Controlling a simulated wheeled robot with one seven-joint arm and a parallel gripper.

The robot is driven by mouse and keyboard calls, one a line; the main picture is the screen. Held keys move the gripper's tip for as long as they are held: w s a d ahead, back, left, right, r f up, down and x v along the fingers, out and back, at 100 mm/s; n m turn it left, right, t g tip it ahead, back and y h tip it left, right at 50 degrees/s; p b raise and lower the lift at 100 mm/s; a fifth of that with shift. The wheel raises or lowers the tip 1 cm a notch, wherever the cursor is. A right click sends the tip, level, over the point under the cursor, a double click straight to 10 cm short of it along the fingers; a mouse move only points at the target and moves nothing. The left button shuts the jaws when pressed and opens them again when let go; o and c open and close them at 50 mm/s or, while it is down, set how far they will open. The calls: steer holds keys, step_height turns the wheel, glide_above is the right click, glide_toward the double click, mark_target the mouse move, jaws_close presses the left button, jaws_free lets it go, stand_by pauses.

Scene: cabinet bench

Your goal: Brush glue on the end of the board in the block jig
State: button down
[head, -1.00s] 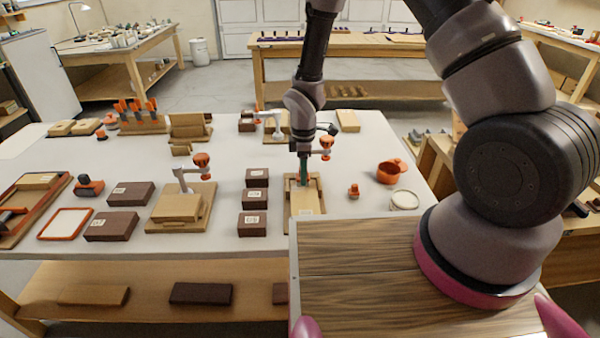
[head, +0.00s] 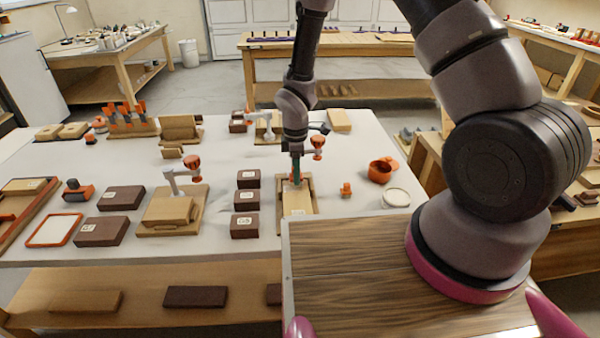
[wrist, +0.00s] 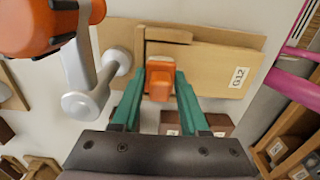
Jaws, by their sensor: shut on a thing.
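The block jig (head: 309,199) is a light wooden holder on the bench, with a pale board (head: 296,204) lying in it. In the wrist view the board (wrist: 215,72) carries a G12 label on its right part. My gripper (head: 296,180) points down over the far part of the jig. In the wrist view my gripper (wrist: 160,76) has its teal fingers closed around an orange piece (wrist: 160,84), which looks like the brush handle. The bristles are hidden, so I cannot tell whether they touch the board. No glue shows on the board.
A clamp with an orange knob (head: 318,142) stands right beside my gripper. An orange cup (head: 380,171), a round white-topped dish (head: 396,197) and a small orange piece (head: 346,189) are to the right. Dark labelled blocks (head: 246,200) line the jig's left side.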

steer(key=shift+a, duration=1.05)
steer(key=shift+d, duration=0.1)
steer(key=shift+d+f, duration=0.1)
steer(key=shift+d, duration=1.65)
steer(key=shift+s+a, duration=0.1)
steer(key=shift+s, duration=0.7)
